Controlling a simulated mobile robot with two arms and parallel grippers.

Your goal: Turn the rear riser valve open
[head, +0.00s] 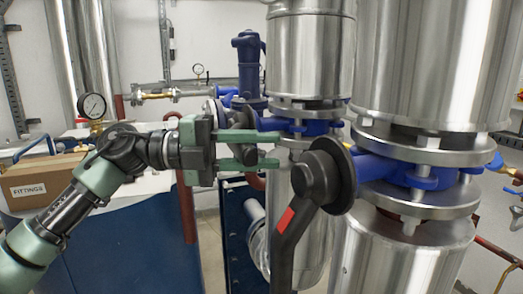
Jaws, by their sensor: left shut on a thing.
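The rear riser valve (310,128) has a blue body clamped between steel flanges on the rear insulated riser (310,60). My left gripper (262,149) reaches in from the left, level with this valve. The front riser valve (410,172) has a black lever (292,222) with a red patch, slanting down in front of the rear riser. My right gripper is not in view.
The front riser (425,70) and its lever stand close to the right of my left gripper. A cardboard box marked FITTINGS (45,182) and a pressure gauge (92,106) are at left. A blue pump-like fitting (248,65) stands behind.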

